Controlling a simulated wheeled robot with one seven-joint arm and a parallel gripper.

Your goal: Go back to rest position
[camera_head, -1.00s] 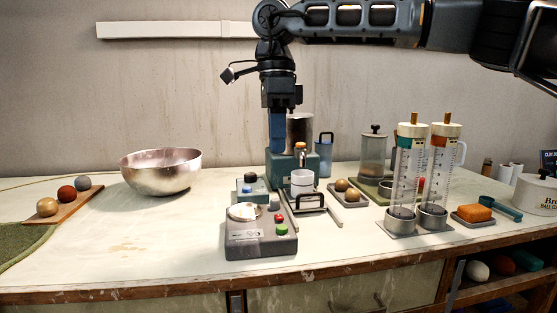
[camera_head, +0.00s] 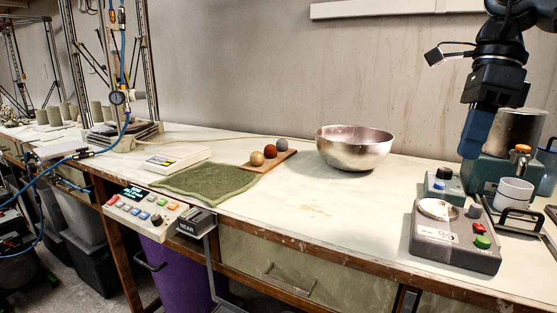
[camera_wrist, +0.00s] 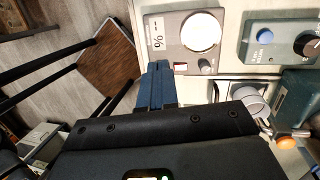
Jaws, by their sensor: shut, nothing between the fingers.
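My gripper (camera_head: 474,134) hangs pointing down at the right of the head view, its blue fingers together and empty. It appears above the bench, in front of the dark green machine with the metal cylinder (camera_head: 518,130). In the wrist view my gripper (camera_wrist: 157,68) shows its blue fingers side by side, with nothing between them. A grey scale box (camera_head: 455,240) with a round pan and red and green buttons lies in front of it on the bench. The scale box also shows in the wrist view (camera_wrist: 172,40).
A metal bowl (camera_head: 354,148) stands mid-bench. Left of it are a wooden board with three balls (camera_head: 270,160), a green mat (camera_head: 207,181) and a button panel (camera_head: 145,212) at the front edge. A white cup (camera_head: 513,193) stands right of the scale. The bench before the bowl is clear.

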